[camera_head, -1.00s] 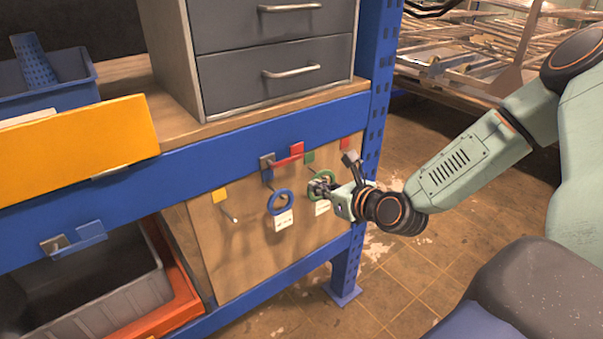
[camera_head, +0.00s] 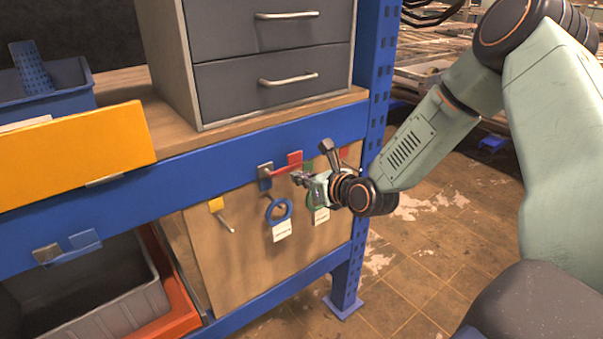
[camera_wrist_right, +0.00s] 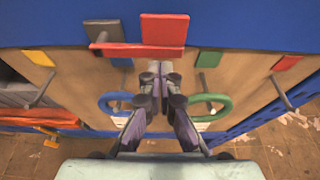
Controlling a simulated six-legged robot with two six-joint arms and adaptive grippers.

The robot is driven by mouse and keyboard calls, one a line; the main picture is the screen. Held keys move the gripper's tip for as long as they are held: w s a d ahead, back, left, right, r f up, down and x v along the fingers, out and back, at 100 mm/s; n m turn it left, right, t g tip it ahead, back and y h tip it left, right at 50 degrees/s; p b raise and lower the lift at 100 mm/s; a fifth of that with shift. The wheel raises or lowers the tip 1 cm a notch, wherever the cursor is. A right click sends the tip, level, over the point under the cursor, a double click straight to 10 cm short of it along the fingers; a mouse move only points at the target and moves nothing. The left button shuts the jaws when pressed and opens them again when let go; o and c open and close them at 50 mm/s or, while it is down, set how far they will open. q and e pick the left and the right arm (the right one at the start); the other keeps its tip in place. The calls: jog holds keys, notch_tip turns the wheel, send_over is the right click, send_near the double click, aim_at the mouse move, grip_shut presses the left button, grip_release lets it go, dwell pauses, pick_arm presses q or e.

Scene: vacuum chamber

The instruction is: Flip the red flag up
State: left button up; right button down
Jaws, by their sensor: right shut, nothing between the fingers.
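The red flag (camera_head: 294,160) is mounted on the blue shelf beam, a red plate at the right end of a red bar that runs from a grey bracket (camera_head: 265,169). In the right wrist view, the red plate (camera_wrist_right: 164,30) stands above the line of its bar. My right gripper (camera_head: 298,178) is shut and empty, close below the flag. My left gripper is not in view.
A blue ring (camera_head: 278,211) and a green ring (camera_wrist_right: 208,107) with white tags hang on the wooden panel below. A yellow tag (camera_head: 216,204) is at left. A grey drawer unit (camera_head: 258,90) stands on the shelf above. A blue upright (camera_head: 376,110) is right of the gripper.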

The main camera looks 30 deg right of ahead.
jog(key=shift+w+r, duration=0.1)
jog(key=shift+w, duration=0.05)
jog(key=shift+r, duration=0.1)
jog(key=shift+r+n+h, duration=0.15)
jog(key=shift+n+h, duration=0.25)
jog(key=shift+n, duration=0.2)
